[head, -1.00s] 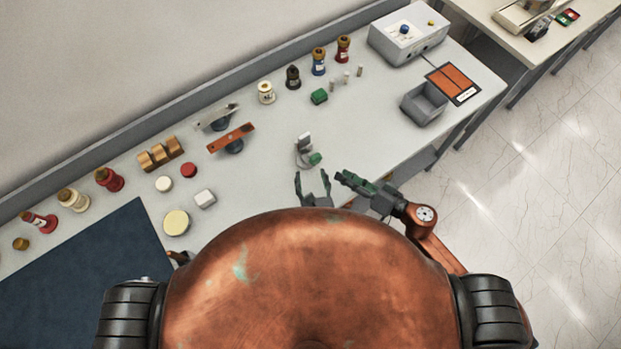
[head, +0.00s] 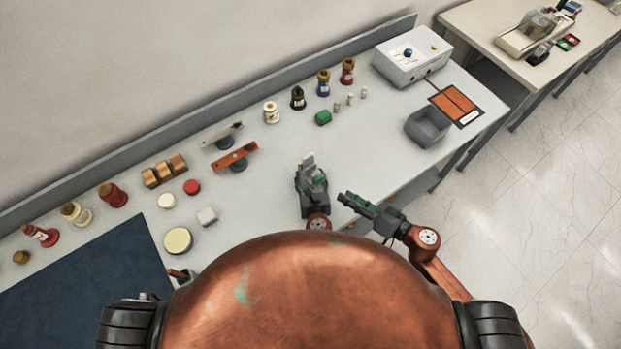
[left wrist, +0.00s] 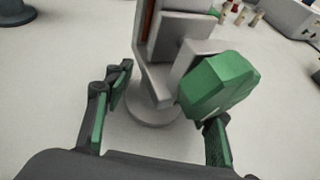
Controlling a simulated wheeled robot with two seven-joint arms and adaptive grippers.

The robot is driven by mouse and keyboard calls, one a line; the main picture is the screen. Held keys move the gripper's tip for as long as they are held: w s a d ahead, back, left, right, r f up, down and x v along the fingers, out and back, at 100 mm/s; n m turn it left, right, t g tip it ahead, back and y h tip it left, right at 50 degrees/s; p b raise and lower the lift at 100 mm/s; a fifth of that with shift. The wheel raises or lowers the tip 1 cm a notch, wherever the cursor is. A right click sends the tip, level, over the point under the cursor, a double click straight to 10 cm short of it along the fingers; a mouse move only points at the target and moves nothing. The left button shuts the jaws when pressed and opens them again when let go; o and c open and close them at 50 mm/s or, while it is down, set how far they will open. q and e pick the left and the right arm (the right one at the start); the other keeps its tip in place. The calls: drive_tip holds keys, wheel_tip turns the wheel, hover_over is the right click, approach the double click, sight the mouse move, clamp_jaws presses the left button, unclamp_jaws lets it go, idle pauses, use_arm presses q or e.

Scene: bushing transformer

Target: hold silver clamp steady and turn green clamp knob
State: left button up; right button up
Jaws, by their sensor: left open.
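The silver clamp (head: 308,162) stands upright on the bench in the head view, partly covered by my left gripper (head: 311,182). In the left wrist view the silver clamp (left wrist: 153,86) rises from a round base between the open fingers of my left gripper (left wrist: 165,104). Its faceted green knob (left wrist: 221,86) juts to the right, in front of the right finger; I cannot tell whether they touch. The left finger stands apart from the clamp. My right gripper (head: 346,198) is right of the clamp and apart from it; its finger opening is unclear.
An orange bar (head: 234,157) on a stand is to the left. A grey bin (head: 428,127) and control box (head: 411,55) are at the right. The bench between the clamp and bin is clear.

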use_arm(q)
clamp_jaws()
idle(0.5)
use_arm(e)
drive_tip(key=shift+o, duration=0.3)
